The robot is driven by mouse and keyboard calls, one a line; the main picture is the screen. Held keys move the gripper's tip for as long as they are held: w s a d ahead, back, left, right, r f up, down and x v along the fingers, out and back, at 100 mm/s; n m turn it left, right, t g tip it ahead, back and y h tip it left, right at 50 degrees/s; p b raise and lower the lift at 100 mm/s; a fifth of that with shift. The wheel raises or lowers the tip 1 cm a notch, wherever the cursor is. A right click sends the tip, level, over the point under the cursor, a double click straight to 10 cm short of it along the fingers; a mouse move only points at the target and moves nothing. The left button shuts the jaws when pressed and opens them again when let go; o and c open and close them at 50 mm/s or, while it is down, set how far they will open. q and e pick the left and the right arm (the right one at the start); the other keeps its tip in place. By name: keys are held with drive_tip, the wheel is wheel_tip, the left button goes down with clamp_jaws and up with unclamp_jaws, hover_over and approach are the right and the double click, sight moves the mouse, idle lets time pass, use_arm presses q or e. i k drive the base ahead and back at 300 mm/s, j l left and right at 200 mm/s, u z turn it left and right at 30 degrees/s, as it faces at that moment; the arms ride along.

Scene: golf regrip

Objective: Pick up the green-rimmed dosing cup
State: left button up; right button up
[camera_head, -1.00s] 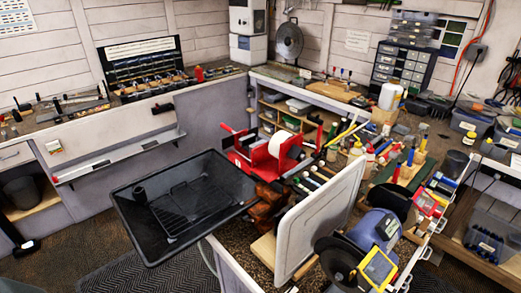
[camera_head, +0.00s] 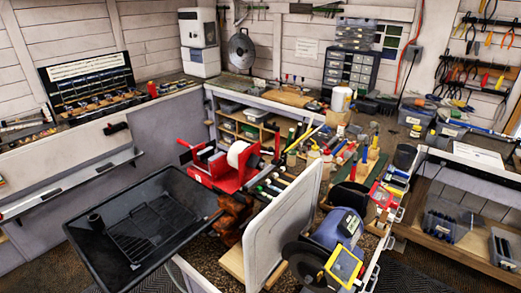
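I cannot make out a green-rimmed dosing cup in the head view; the small items on the benches are too small or crowded to tell. A larger dark round container (camera_head: 404,157) stands on the right of the bench, also with no green rim that I can see. Neither of my grippers is in view.
A red box-like fixture (camera_head: 212,172) stands behind the tray. An upright pale panel (camera_head: 285,222) and a grinder with a blue body (camera_head: 338,226) block the front middle. The centre bench is crowded with tools. Patterned floor (camera_head: 415,275) is clear at lower right.

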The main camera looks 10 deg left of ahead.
sight(291, 157)
drive_tip(key=i+j+u, duration=0.1)
drive_tip(key=i+u, duration=0.25)
drive_tip(key=u, duration=0.15)
drive_tip(key=i, duration=2.9)
drive_tip(key=i+z, duration=0.25)
drive_tip(key=i, duration=0.25)
drive_tip(key=i+j+z, duration=0.25)
drive_tip(key=i, duration=0.25)
drive_tip(key=i+j+z, duration=0.25)
drive_tip(key=i, duration=0.25)
drive_tip(key=i+j+z, duration=0.35)
drive_tip(key=z, duration=4.45)
drive_tip(key=k+j, duration=0.05)
drive_tip(key=j, duration=0.05)
